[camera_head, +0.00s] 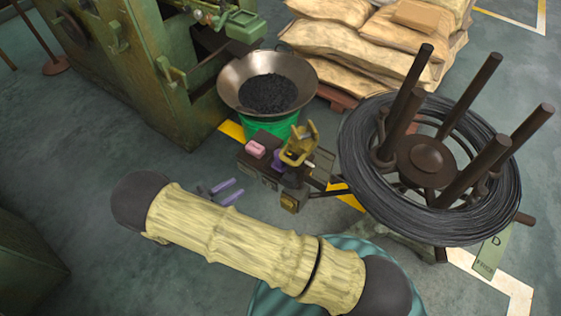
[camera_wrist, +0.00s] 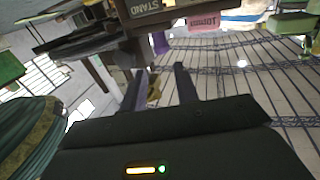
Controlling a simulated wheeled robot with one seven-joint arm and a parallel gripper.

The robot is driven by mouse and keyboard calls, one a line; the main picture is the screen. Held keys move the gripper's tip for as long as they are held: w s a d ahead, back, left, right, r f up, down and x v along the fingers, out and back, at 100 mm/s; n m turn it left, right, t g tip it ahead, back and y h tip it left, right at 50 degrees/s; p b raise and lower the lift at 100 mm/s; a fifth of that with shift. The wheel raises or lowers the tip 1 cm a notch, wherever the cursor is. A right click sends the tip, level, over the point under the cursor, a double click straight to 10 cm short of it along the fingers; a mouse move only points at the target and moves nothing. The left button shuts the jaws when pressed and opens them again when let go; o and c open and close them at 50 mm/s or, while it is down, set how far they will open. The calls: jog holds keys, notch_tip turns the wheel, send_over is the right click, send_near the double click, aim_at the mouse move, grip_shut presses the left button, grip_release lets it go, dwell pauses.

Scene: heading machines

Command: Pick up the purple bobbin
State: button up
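The purple bobbin (camera_head: 278,159) is small and stands on the dark stand (camera_head: 262,172), between a pink block and a yellow-brown fixture in the head view. In the wrist view, a small purple shape near the top centre (camera_wrist: 160,42), beside the stand labelled "STAND" (camera_wrist: 146,8), appears to be the bobbin. My gripper (camera_head: 238,187) shows two purple-grey fingers, left of and nearer than the stand, apart from the bobbin. In the wrist view the fingers (camera_wrist: 160,68) are spread with a clear gap and hold nothing.
A pink block (camera_head: 255,149) sits on the stand's left end. The yellow-brown fixture (camera_head: 299,147) rises close to the bobbin's right. A metal bowl of dark pieces (camera_head: 268,93) is behind, and a large wire coil (camera_head: 360,160) stands at right.

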aim_at(277, 161)
jog(key=x, duration=1.2)
jog(key=shift+w, duration=0.15)
jog(key=shift+d, duration=0.1)
jog(key=shift+b+x, duration=0.35)
jog(key=shift+x, duration=2.3)
jog(key=shift+r, duration=0.1)
jog(key=shift+c, duration=0.4)
jog(key=c, duration=0.6)
